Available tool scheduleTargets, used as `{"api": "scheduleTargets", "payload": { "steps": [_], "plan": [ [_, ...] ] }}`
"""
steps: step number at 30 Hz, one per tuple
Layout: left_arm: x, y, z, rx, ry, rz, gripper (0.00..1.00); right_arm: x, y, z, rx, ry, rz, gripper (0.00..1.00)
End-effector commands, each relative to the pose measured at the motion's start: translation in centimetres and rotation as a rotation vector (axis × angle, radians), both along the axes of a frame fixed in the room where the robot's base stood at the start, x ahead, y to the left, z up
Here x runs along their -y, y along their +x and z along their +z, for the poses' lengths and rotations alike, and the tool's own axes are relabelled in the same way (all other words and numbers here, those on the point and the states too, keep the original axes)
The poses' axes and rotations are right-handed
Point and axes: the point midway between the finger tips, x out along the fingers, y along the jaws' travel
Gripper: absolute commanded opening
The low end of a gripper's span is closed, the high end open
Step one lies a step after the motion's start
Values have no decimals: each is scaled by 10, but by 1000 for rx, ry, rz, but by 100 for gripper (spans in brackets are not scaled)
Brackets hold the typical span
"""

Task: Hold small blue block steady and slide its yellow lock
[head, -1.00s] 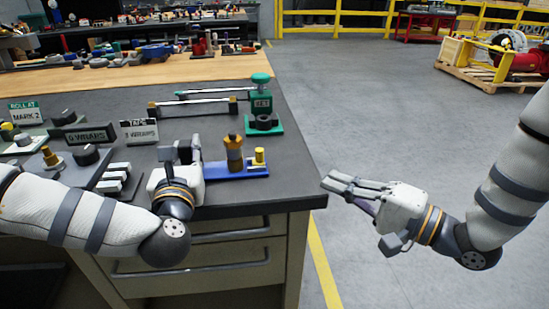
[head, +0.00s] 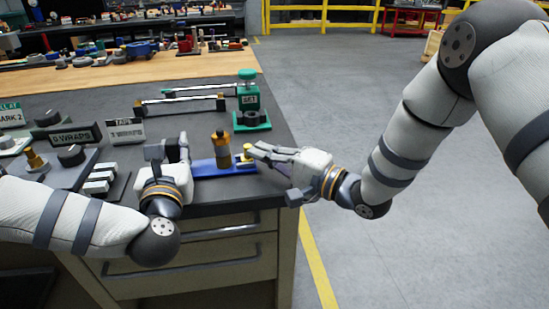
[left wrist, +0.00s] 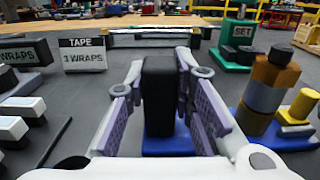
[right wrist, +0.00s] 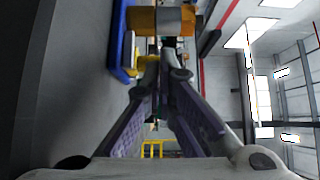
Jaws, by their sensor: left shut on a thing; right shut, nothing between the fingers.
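The blue block (head: 208,170) lies flat near the bench's front edge, with a brass-and-orange cylinder (head: 221,148) standing on it. The yellow lock (head: 246,154) is at its right end; it also shows in the left wrist view (left wrist: 300,107). My left gripper (head: 168,150) is shut on the black upright post (left wrist: 158,95) at the block's left end. My right gripper (head: 262,155) is shut and empty, with its fingertips close beside the yellow lock. Whether they touch it, I cannot tell. In the right wrist view the blue base (right wrist: 122,40) is left of the fingers.
A green stand (head: 249,100) marked SET is behind the block, with a metal rod (head: 180,103) to its left. Sign plates, including a TAPE sign (head: 125,131), and white blocks (head: 100,182) are on the left. Open floor lies right of the bench edge.

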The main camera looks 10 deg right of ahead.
Motion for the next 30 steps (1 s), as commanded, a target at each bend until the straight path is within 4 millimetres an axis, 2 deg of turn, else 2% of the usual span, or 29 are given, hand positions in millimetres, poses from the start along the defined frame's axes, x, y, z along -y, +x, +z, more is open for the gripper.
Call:
{"api": "scheduleTargets", "payload": {
  "steps": [1, 8, 16, 25, 30],
  "plan": [
    [0, -1, -5, -10, 1, -1, 0, 0, 0, -2, -3, 0, 0, 0],
    [0, -1, -5, -11, 1, -1, 0, 0, 0, -2, -3, 0, 0, 0],
    [0, -1, -5, -11, 2, -2, 0, -23, 0, -2, -4, -1, 1, 0],
    [1, -1, -5, -12, 2, -2, 0, -20, -1, -2, -4, -1, 0, 0],
    [0, -1, -6, -12, 1, -2, 0, -1, -20, -2, -5, 1, -3, 0]
  ]
}}
